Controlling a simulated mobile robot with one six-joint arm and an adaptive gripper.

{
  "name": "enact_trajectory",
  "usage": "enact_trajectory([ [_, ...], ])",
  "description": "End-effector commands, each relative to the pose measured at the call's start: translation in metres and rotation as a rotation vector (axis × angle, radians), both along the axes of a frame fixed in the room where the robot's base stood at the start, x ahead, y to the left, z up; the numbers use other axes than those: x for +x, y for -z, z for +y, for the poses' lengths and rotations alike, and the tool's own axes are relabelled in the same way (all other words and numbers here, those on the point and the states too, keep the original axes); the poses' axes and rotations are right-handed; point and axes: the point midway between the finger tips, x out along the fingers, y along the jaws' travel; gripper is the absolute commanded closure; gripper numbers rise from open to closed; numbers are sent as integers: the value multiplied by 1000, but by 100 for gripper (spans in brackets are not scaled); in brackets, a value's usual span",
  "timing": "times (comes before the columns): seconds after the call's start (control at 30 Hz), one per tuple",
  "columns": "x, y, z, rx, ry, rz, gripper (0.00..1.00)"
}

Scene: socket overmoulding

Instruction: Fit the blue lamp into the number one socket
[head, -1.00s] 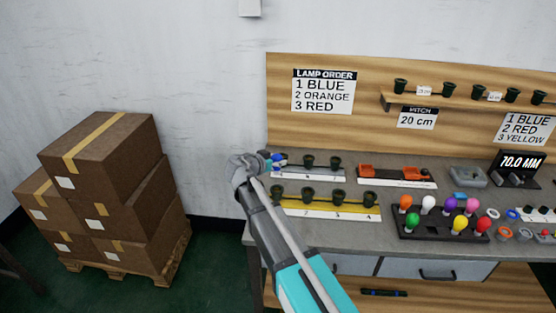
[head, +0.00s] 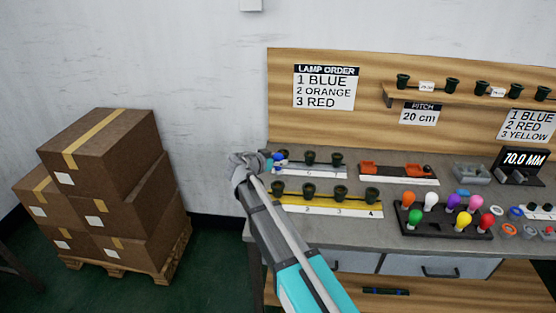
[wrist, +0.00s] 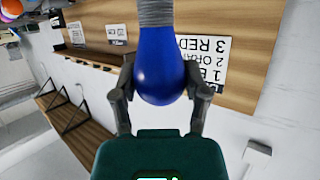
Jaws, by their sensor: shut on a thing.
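My gripper (wrist: 160,80) is shut on the blue lamp (wrist: 158,52), its fingers on either side of the glass bulb. In the wrist view the lamp's grey screw base (wrist: 155,14) points to the top of the picture. In the head view the blue lamp (head: 279,158) shows small beside my gripper (head: 263,162), at the left end of the white rail (head: 312,171). The yellow rail (head: 325,204) has several dark sockets, with labels 2, 3 and 4 readable. Its leftmost socket (head: 278,189) stands next to my arm, which hides its label.
A lamp order sign (head: 325,87) lists 1 blue, 2 orange, 3 red. A black stand (head: 443,226) with several coloured lamps stands to the right. An orange fixture (head: 400,171) is on the bench behind. Stacked boxes (head: 105,150) are on the left.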

Motion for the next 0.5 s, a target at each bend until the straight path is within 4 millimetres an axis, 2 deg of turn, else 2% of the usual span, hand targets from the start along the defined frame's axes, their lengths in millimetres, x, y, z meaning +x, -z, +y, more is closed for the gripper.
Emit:
enact_trajectory([
  [0.1, 0, 13, 0, 0, 0, 0, 79],
  [0.5, 0, 35, 1, 0, -1, 0, 79],
])
